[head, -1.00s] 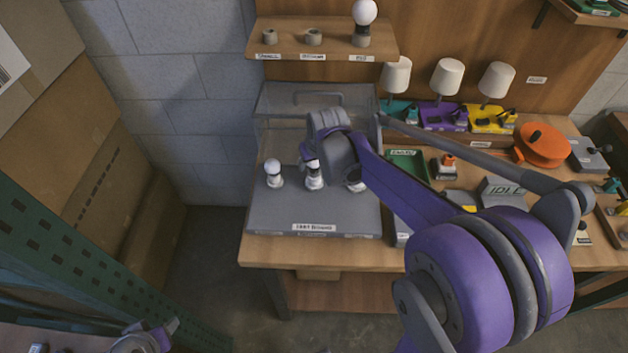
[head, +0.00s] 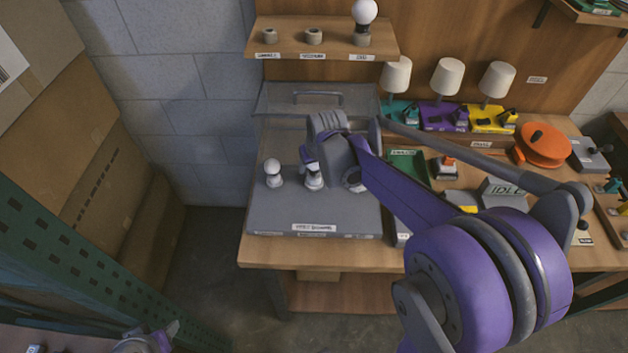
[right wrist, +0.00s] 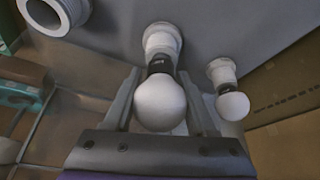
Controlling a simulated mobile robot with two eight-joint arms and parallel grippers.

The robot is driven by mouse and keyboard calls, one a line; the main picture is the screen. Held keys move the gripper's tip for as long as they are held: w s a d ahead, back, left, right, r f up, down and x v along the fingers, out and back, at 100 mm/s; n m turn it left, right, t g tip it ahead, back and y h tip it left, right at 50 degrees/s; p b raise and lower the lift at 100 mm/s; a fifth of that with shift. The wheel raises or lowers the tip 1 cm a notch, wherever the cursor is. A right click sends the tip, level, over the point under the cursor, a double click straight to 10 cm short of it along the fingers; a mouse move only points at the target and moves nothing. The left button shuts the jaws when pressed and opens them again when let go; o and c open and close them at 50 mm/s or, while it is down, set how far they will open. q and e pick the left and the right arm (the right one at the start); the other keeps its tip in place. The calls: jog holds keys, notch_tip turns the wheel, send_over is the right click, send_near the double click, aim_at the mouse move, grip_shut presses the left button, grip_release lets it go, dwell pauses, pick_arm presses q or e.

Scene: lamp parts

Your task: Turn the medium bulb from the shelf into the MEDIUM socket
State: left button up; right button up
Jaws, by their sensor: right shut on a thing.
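The medium bulb (right wrist: 160,104) is white and round with a dark collar. It sits between the two fingers of my right gripper (right wrist: 161,90), which is shut on it. Its collar end is at the white middle socket (right wrist: 162,40) on the grey board; I cannot tell how deep it is seated. In the head view my right gripper (head: 311,163) is over this middle socket (head: 314,184) and hides most of the bulb. My left gripper (head: 158,338) shows only partly at the bottom edge, away from the board, and its jaws are unclear.
A small bulb (head: 273,171) stands in the left socket. The right, larger socket (head: 354,181) is empty, partly behind my wrist. On the shelf (head: 285,49) a big bulb (head: 363,12) stands in its holder; two other holders are empty. Lamps (head: 446,77) stand behind.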

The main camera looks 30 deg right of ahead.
jog(key=shift+f, duration=0.2)
dwell(0.6)
jog(key=o, duration=0.5)
jog(key=shift+c, duration=0.2)
jog(key=c, duration=0.5)
jog(key=shift+f, duration=0.1)
jog(key=m+h, duration=0.1)
jog(key=m, duration=0.3)
jog(key=shift+s+d+g+h+b, duration=0.1)
jog(key=shift+d+g+h+b, duration=0.05)
jog(key=shift+g+h+b, duration=0.2)
jog(key=shift+s+d+m+g+h, duration=0.15)
jog(key=shift+m+g+h, duration=0.15)
jog(key=shift+m, duration=1.1)
